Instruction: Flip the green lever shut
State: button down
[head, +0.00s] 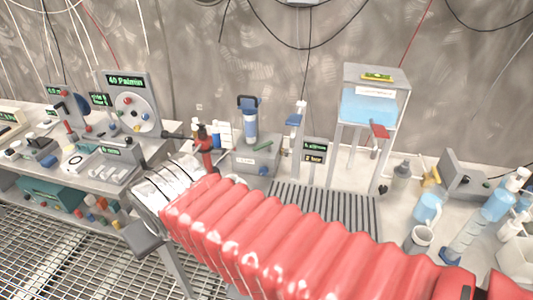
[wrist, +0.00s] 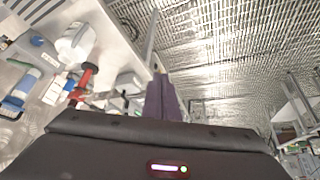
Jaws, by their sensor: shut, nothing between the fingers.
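A small green lever (head: 263,145) shows in the head view on the grey box (head: 256,160) below the blue-capped filter housing (head: 249,118). It lies slightly slanted along the top of the box. I cannot make it out in the wrist view. My gripper (wrist: 160,88) is shut and empty in the wrist view, its dark purple fingers together. In the head view my red sleeved arm crosses the front of the bench, and the gripper cannot be made out clearly there. A red valve (head: 205,138) stands left of the grey box; it also shows in the wrist view (wrist: 82,84).
A water tank (head: 372,108) on a stand is right of the box, with a small display (head: 316,150) between. A slatted drain (head: 325,203) lies in front. Bottles and a cylinder (head: 465,240) crowd the right. Gauge panels (head: 130,100) stand left. Grating floor is clear at lower left.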

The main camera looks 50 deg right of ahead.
jog(key=w+d+f+m+t+h, duration=0.1)
jog(key=w+d+m+h, duration=0.15)
jog(key=w+d, duration=0.45)
jog(key=w+d+m+t+h, duration=0.1)
jog(key=w+d+m+h, duration=0.15)
jog(key=d, duration=0.75)
jog(key=m+t, duration=0.5)
jog(key=m, duration=0.4)
send_near(261, 148)
jog(key=w+a, duration=0.3)
jog(key=a, duration=0.1)
jog(key=s+d+f+m+t, duration=0.1)
jog(key=s+m+t, duration=0.1)
jog(key=s, duration=0.3)
jog(key=s+d+f+m+t, duration=0.1)
jog(key=s+f+m+t, duration=0.1)
jog(key=s+m, duration=0.2)
jog(key=shift+s+d, duration=0.15)
jog(key=shift+s, duration=0.8)
jog(key=shift+f, duration=0.1)
jog(key=x, duration=1.4)
jog(key=shift+f, duration=0.1)
